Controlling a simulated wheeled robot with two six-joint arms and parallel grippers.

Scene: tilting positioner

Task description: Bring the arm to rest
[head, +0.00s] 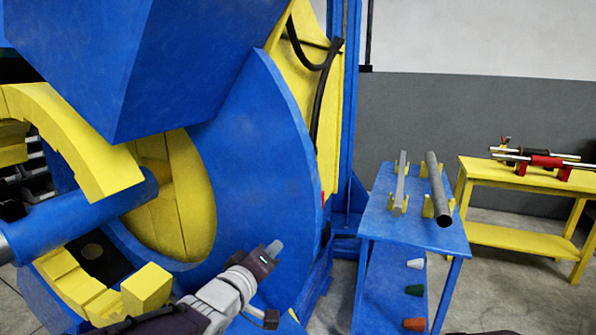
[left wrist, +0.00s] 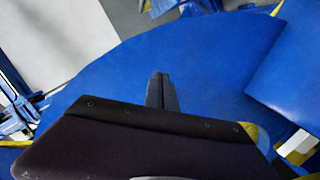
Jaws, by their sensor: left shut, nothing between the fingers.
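My left gripper (head: 273,249) shows at the bottom middle of the head view, on the light grey and dark arm that comes in from below. Its fingers are shut with nothing between them. It is in front of the large blue disc (head: 262,150) of the positioner; whether it touches the disc cannot be told. In the left wrist view the closed fingers (left wrist: 161,92) point at a broad blue surface (left wrist: 215,70). My right gripper is not in view.
A blue table (head: 379,214) with a grey bar (head: 400,180) and a dark pipe (head: 437,185) on yellow supports stands to the right. A yellow bench (head: 520,173) with red clamps is behind it. A blue cylinder (head: 85,215) and yellow blocks (head: 146,288) crowd the left. Floor shows between the tables.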

